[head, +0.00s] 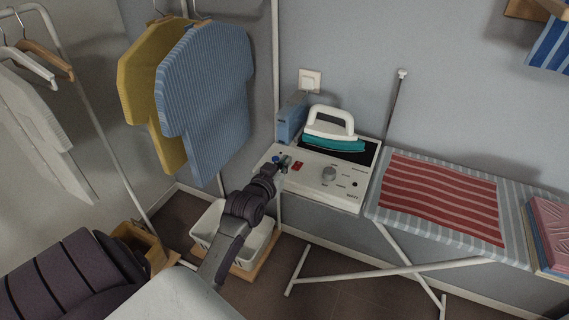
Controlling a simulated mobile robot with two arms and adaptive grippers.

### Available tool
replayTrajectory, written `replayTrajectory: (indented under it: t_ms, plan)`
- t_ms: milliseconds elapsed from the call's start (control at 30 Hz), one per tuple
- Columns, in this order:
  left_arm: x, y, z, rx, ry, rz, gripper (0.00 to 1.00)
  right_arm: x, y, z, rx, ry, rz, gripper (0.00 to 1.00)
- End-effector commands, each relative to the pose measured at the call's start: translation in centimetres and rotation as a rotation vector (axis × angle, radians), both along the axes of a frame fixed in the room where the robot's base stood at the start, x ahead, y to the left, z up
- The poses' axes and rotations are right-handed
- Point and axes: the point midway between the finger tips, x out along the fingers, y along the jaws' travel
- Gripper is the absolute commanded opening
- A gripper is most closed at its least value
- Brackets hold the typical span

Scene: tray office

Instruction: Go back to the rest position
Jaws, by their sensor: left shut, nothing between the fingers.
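My left gripper (285,163) is at the left side of the white ironing station's control panel (338,186), close to a blue knob or button (276,159). The gripper is small in view and looks shut, with nothing seen in it. I cannot tell whether it touches the panel. My left arm comes in from the lower left. My right gripper does not show.
A white and teal iron (334,132) stands on the station. A striped ironing board (400,212) extends right, with a folded red striped cloth (440,197) and a pink stack (551,222). Hanging shirts (208,95) and a white basket (256,240) are near my arm.

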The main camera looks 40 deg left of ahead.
Motion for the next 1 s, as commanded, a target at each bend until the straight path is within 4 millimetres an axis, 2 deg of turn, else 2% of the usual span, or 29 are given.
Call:
replayTrajectory:
  t_ms: [400, 467, 533, 567, 667, 767, 800, 867, 900, 1000]
  plan:
    - [0.0, 0.0, -0.1, 0.0, 0.001, 0.0, 0.0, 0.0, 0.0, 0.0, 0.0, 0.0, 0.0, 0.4]
    - [0.0, -0.1, -0.5, -0.001, 0.009, -0.002, 0.0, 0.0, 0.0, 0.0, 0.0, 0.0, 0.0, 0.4]
    - [0.0, -0.5, -2.1, -0.007, 0.036, -0.007, 0.0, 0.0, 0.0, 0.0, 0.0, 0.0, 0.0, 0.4]
    - [-0.1, -0.7, -3.2, -0.011, 0.056, -0.011, 0.0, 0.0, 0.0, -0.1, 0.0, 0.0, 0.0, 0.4]
    - [-0.7, -1.9, -8.4, -0.026, 0.147, -0.028, 0.0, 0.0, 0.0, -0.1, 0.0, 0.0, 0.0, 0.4]
    - [-2.2, -3.6, -15.0, -0.04, 0.265, -0.052, 0.0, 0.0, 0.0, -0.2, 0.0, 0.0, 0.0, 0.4]
    - [-3.1, -4.4, -17.8, -0.046, 0.316, -0.064, 0.0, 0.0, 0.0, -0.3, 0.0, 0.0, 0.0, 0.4]
    - [-4.7, -5.7, -21.7, -0.053, 0.389, -0.081, 0.0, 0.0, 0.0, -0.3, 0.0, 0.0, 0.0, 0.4]
    - [-6.0, -6.5, -24.4, -0.055, 0.441, -0.092, 0.0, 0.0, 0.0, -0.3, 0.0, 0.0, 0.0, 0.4]
    - [-9.9, -8.6, -30.7, -0.06, 0.57, -0.125, 0.0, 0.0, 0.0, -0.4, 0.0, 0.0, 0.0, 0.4]
